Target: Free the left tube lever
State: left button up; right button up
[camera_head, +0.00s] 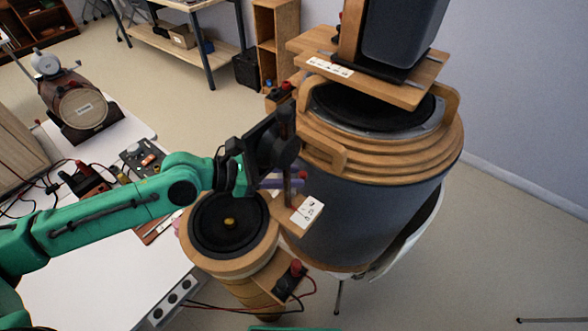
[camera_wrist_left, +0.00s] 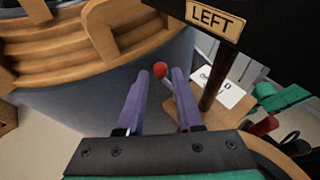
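The left tube lever shows in the left wrist view as a red ball knob (camera_wrist_left: 160,69) on a thin metal rod, near a black board with a plate reading LEFT (camera_wrist_left: 213,18). My left gripper (camera_wrist_left: 160,76) is open, its two purple fingers apart. The knob shows between the fingertips; I cannot tell whether either finger touches it. In the head view the left gripper (camera_head: 288,182) is beside a wooden post, between the small round speaker and the big drum. A small red bit near the fingertips shows there, partly hidden. My right gripper is not in view.
The big wood-ringed drum (camera_head: 358,215) stands close beyond the gripper. A small round speaker (camera_head: 230,258) is below the arm. A wooden post (camera_wrist_left: 216,78) and a white label (camera_wrist_left: 229,92) are close to the right finger. A white table (camera_head: 90,275) lies left.

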pick_arm(q)
jog(key=shift+w+d+f, duration=0.2)
jog(key=shift+d+f, duration=0.05)
jog(key=shift+d, duration=0.3)
grip_shut()
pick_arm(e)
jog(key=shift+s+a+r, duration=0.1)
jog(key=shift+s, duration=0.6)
